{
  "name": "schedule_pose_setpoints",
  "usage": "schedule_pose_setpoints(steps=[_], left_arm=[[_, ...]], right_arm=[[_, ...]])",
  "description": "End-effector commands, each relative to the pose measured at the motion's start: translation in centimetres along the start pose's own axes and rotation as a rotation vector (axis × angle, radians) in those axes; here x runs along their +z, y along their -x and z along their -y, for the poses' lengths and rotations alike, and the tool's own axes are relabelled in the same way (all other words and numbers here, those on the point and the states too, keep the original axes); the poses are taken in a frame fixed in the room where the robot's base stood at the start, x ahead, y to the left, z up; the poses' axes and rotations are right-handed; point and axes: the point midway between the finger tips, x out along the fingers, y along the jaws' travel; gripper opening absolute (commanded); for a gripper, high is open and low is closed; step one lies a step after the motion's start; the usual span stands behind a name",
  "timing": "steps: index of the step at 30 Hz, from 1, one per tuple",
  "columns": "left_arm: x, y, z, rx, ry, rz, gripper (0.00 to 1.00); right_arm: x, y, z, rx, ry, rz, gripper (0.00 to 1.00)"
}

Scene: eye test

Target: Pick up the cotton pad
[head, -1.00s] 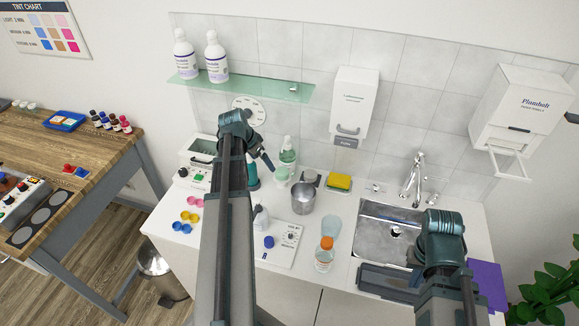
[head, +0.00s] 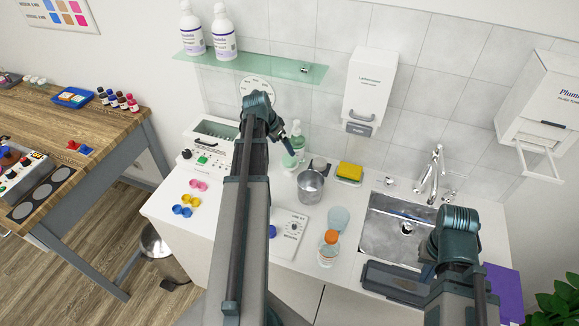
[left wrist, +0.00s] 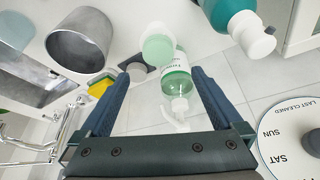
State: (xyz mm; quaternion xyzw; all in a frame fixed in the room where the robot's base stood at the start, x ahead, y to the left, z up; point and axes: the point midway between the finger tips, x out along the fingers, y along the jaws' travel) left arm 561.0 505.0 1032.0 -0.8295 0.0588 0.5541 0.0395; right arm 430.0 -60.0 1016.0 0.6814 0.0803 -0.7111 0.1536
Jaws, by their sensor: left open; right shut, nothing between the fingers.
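I cannot make out the cotton pad for certain. A small dark block with a pale round top (head: 319,162) stands by the back wall; it also shows in the left wrist view (left wrist: 138,70), and I cannot tell whether its top is the pad. My left gripper (head: 290,132) is open and empty above the back of the counter. In the left wrist view, a green pump bottle (left wrist: 175,75) and a pale green round item (left wrist: 158,46) lie between its fingers in the picture, beyond the tips. My right gripper (head: 429,262) is mostly hidden by my right arm, low beside the sink.
A metal cup (head: 311,186) and a yellow sponge (head: 349,172) stand right of the bottle. A glass shelf (head: 262,66) holds two white bottles above. The orange-capped bottle (head: 328,250) is near the front. The sink (head: 395,232) is at the right.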

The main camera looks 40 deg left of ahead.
Motion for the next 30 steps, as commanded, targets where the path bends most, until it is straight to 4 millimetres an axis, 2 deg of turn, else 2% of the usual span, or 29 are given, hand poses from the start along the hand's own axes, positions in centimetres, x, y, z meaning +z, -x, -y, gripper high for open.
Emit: schedule_pose_setpoints(steps=[1, 4, 7, 17, 27, 30], left_arm=[[0.2, -1.6, 0.1, 0.0, -0.001, 0.0, 1.0], [0.2, -3.0, 0.1, 0.0, -0.001, 0.0, 1.0], [0.1, -3.7, 0.1, 0.0, 0.0, 0.0, 1.0], [0.2, -4.2, -0.1, 0.0, 0.0, 0.0, 1.0], [0.7, -8.3, -0.3, 0.0, -0.001, 0.0, 1.0], [0.6, -8.9, -0.3, 0.0, -0.001, 0.0, 1.0]], right_arm=[[-0.1, -1.6, 0.1, 0.0, 0.0, 0.0, 0.0], [-0.2, -2.8, 0.3, 0.0, -0.001, 0.0, 0.0], [-0.2, -3.4, 0.3, 0.0, -0.002, 0.0, 0.0], [-0.2, -4.0, 0.4, 0.0, -0.002, 0.0, 0.0], [-0.5, -7.9, 0.8, 0.0, -0.002, 0.0, 0.0], [-0.5, -8.4, 0.8, 0.0, -0.002, 0.0, 0.0]])
